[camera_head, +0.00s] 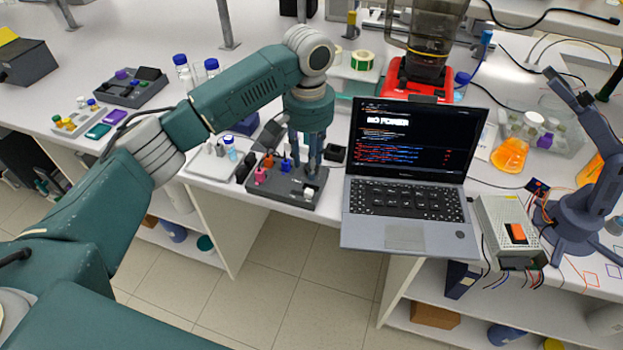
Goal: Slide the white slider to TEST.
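A dark control board (257,190) lies at the front edge of the bench, left of the laptop. It carries small pink, orange and blue parts and a small pale piece (309,193) near its right end, which may be the white slider. The TEST label is too small to read. My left gripper (304,168) points down over the right half of the board. Its two dark fingers look apart, with a narrow gap between them. Their tips are low, close to the board; I cannot tell whether they touch anything. My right gripper is not in view.
An open laptop (404,198) showing "NO POWER" stands right of the board. A grey box with an orange switch (517,233) and a small dark blue arm (577,222) are further right. Blue-capped bottles (182,68) stand behind my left arm. Open floor lies in front.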

